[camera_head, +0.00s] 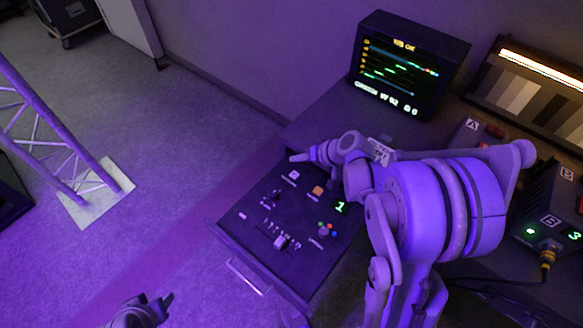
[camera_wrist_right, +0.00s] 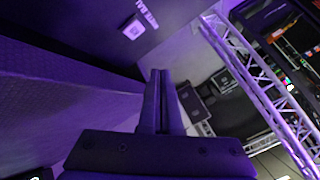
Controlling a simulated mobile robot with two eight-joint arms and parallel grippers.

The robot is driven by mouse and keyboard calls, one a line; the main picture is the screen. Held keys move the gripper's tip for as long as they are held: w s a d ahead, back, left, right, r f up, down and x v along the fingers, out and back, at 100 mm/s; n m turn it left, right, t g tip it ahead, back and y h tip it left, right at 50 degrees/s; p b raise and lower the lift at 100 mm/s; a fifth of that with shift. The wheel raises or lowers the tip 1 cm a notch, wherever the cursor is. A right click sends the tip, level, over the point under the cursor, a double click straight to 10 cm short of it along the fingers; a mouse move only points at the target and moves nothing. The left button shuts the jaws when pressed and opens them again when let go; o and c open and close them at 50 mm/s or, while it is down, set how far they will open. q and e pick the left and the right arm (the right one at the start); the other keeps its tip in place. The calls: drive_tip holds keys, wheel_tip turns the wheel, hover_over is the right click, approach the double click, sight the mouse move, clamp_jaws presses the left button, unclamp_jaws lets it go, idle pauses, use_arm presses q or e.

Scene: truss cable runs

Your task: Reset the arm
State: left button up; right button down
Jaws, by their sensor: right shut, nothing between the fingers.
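My right arm reaches in from the lower right of the head view and covers part of the console. Its gripper (camera_head: 298,158) points left above the console's far edge, with the fingers together and nothing held. The right wrist view shows the two dark fingers (camera_wrist_right: 160,88) pressed together and empty. My left gripper (camera_head: 152,306) shows only partly at the bottom edge of the head view, over the floor. It is too small and dark to tell its opening.
The dark console panel (camera_head: 262,222) has small buttons, sliders and a green "1". A monitor (camera_head: 408,70) stands behind it. Boxes marked A (camera_head: 470,128) and B (camera_head: 549,205) stand right. A truss (camera_head: 42,125) stands left on a pale base plate. Floor between is clear.

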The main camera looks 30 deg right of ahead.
drive_tip(key=shift+a, duration=0.1)
drive_tip(key=s+a+r+n+g+h+p, duration=0.1)
drive_tip(key=s+a+r, duration=0.4)
drive_tip(key=s, duration=0.5)
drive_tip(key=s+a+r+n+g+h+p, duration=0.1)
drive_tip(key=s+a+r+n+h+p, duration=0.1)
drive_tip(key=s, duration=0.8)
drive_tip(key=a+r+h+p, duration=0.1)
drive_tip(key=a+r+p, duration=0.1)
drive_tip(key=a+r, duration=0.1)
drive_tip(key=shift+s+a+r+g+p, duration=0.2)
drive_tip(key=shift+a+r+g+p, duration=0.2)
drive_tip(key=shift+r, duration=0.25)
idle(0.5)
